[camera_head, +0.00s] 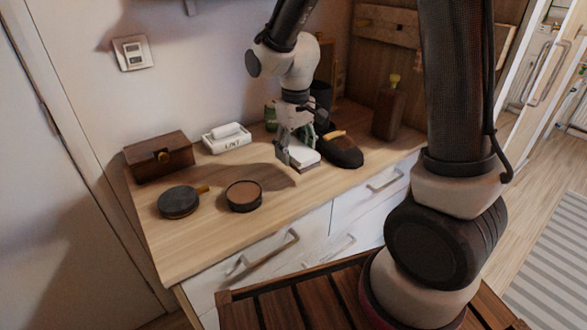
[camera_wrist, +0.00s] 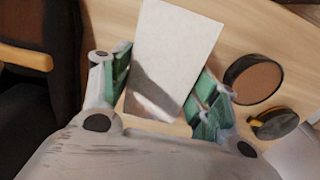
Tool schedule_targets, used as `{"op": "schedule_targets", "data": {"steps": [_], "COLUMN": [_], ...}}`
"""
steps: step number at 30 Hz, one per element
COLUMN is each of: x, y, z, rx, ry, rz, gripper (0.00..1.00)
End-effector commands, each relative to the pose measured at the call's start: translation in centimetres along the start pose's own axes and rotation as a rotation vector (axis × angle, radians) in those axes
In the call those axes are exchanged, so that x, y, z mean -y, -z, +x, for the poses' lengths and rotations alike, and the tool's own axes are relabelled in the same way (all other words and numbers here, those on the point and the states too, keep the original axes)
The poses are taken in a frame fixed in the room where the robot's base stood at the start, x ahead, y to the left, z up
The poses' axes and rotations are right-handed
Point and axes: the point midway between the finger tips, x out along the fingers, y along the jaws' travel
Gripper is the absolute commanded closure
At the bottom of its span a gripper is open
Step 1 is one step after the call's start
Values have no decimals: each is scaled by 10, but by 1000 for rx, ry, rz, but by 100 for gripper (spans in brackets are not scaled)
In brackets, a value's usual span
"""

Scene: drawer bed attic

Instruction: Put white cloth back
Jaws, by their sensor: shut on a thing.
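A dark shoe-like brush (camera_head: 343,152) is close right of the cloth. A white labelled tray (camera_head: 228,143) and brown box (camera_head: 158,157) stand left. A brown bottle (camera_head: 388,110) stands right.

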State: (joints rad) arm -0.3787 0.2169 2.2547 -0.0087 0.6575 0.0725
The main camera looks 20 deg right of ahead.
Motion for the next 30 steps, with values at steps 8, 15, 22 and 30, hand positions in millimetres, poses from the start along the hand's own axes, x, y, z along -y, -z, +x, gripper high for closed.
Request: {"op": "schedule_targets", "data": {"steps": [8, 15, 22, 30], "x": [0, 0, 0, 0], "y": [-1, 0, 0, 0], "z": [36, 55, 56, 57], "rx": [3, -3, -2, -2], "ry": [0, 0, 0, 0], "rz": [0, 0, 0, 0], "gripper": [59, 59, 59, 18]}}
